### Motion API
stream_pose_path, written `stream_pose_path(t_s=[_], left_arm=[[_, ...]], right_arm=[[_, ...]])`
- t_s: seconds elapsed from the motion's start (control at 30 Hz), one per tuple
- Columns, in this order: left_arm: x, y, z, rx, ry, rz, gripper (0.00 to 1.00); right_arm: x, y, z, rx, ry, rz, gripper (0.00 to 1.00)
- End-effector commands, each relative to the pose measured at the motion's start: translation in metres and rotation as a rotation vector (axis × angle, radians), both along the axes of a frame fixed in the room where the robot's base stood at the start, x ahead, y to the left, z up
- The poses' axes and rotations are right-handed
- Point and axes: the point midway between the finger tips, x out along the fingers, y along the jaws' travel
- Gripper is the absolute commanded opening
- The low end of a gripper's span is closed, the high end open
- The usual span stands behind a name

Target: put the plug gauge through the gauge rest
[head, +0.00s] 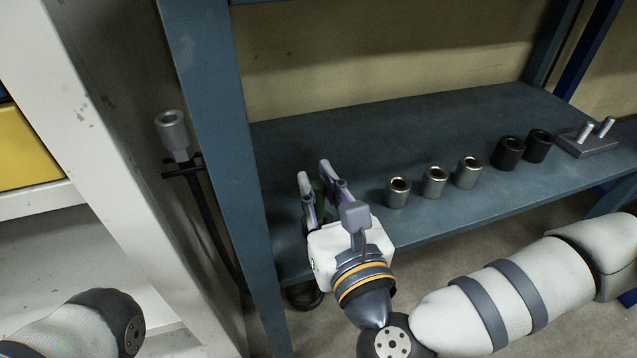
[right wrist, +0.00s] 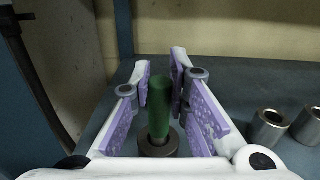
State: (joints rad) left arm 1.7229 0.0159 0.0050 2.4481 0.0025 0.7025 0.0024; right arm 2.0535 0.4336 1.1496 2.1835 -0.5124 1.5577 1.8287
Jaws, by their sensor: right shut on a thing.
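The plug gauge shows as a green handle (right wrist: 160,105) between the fingers of my right gripper (right wrist: 160,85) in the right wrist view. In the head view its green (head: 319,188) is mostly hidden by the fingers. My right gripper (head: 317,178) is shut on it, over the left end of the blue bench shelf. A grey ring (right wrist: 158,146) surrounds the handle's lower end; I cannot tell whether it is the gauge rest or part of the gauge. My left gripper is out of view; only part of that arm shows.
Three steel sleeves (head: 435,181) stand on the shelf (head: 330,135) right of the gripper. Beyond are two black sleeves (head: 509,153) and a block with two pins (head: 588,140). A blue post (head: 208,90) and a cabled grey tool (head: 173,135) are at left.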

Motion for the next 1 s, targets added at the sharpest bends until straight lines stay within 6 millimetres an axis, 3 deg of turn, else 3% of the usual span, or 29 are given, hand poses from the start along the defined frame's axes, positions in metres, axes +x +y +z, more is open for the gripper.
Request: stream_pose_path(t_s=[0.17, 0.2, 0.3, 0.63, 1.0], left_arm=[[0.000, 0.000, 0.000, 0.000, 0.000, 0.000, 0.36], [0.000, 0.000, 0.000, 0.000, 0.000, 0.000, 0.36], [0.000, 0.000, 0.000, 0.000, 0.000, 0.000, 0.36], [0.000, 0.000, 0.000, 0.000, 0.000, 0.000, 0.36], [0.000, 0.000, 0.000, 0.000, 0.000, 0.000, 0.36]], right_arm=[[0.000, 0.000, 0.000, 0.000, 0.000, 0.000, 0.00], [0.000, 0.000, 0.000, 0.000, 0.000, 0.000, 0.18], [0.000, 0.000, 0.000, 0.000, 0.000, 0.000, 0.39], [-0.005, -0.001, -0.001, -0.001, 0.002, 0.002, 0.39], [-0.068, -0.022, -0.001, -0.001, 0.002, 0.001, 0.39]])
